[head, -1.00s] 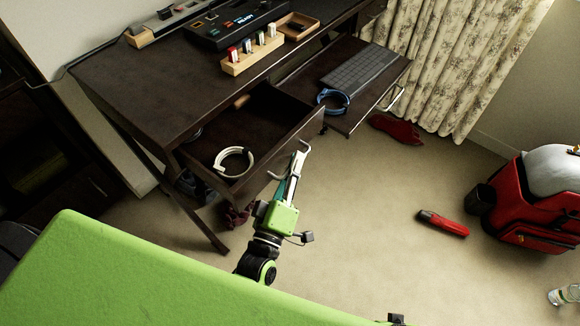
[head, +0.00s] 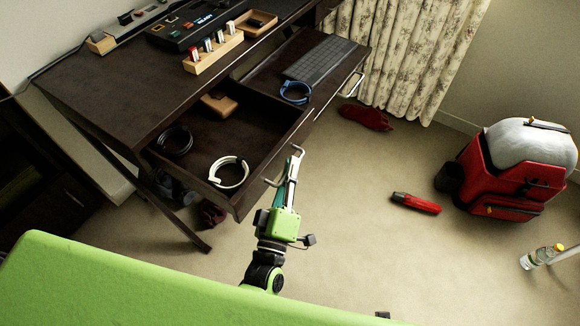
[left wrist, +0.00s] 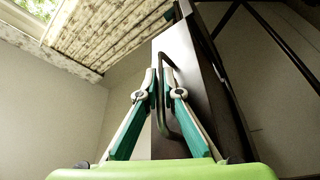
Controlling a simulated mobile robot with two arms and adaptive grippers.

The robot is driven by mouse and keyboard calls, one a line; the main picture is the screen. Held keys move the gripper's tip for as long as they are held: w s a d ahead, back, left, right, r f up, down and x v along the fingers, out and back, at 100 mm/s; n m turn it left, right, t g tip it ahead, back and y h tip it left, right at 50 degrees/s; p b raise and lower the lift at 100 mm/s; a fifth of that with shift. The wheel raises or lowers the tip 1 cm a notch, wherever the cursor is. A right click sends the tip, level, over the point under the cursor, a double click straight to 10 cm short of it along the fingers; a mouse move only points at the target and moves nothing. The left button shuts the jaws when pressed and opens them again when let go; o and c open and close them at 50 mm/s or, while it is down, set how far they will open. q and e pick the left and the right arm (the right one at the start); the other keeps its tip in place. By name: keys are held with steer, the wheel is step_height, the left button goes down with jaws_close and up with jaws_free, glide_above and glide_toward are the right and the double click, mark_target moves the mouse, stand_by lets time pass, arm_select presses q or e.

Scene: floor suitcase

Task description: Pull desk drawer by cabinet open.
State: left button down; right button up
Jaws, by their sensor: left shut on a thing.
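The desk drawer (head: 275,165) by the cabinet is pulled well out of the dark wooden desk (head: 120,100). It holds a white coil (head: 229,173), a black coil (head: 175,141) and a brown wooden item (head: 218,104). My left gripper (head: 291,178) is at the drawer's front, shut on its metal handle (head: 299,150). The left wrist view shows my left gripper's fingers (left wrist: 161,92) on both sides of the handle (left wrist: 182,122), close to the dark drawer front. My right gripper is not in view.
A dark cabinet (head: 60,190) stands at the left. A second drawer with a keyboard (head: 316,62) and blue coil (head: 296,92) is also out. The carpet between is clear.

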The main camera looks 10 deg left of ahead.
arm_select(q)
steer(key=c, duration=2.5)
jaws_free()
steer(key=shift+s, duration=0.1)
steer(key=v, duration=1.2)
